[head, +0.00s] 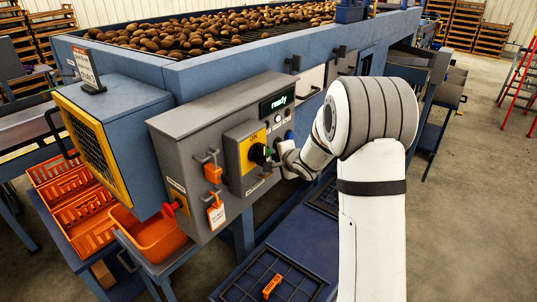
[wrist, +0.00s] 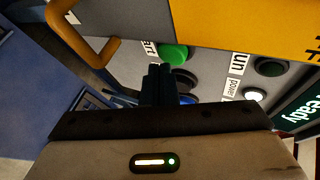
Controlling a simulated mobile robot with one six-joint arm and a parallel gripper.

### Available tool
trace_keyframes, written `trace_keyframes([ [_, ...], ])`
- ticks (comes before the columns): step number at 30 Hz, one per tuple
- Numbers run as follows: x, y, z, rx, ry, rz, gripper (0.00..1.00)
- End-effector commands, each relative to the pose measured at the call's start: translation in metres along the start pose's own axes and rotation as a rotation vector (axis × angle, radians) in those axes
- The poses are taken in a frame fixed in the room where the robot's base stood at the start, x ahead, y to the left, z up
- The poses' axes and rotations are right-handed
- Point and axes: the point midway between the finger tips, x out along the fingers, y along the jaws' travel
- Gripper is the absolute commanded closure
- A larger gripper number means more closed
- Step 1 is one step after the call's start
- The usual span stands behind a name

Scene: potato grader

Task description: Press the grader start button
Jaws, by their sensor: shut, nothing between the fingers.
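The green start button (wrist: 174,54) is on the grey control panel in the wrist view, beside a partly hidden white label. My gripper (wrist: 158,70) is shut and empty, with its dark fingertips just below and left of the button in that view. I cannot tell whether they touch it. In the head view my gripper (head: 274,163) is at the front of the grey control box (head: 190,128), beside the yellow plate, and my wrist hides part of the panel there. The display (head: 277,102) reads "ready".
A dark button and a blue button (wrist: 187,100) are close to my fingers. The power lamp (wrist: 254,94) is lit white and the run lamp (wrist: 270,67) is dark. An orange handle (wrist: 112,50) sticks out nearby. Potatoes (head: 210,32) lie on the grader.

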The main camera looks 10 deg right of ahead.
Motion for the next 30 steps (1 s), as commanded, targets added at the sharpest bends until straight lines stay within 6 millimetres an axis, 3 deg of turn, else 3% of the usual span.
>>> trace_keyframes([
  [30,0.0091,-0.0134,0.0083,0.006,-0.004,-0.016,1.0],
])
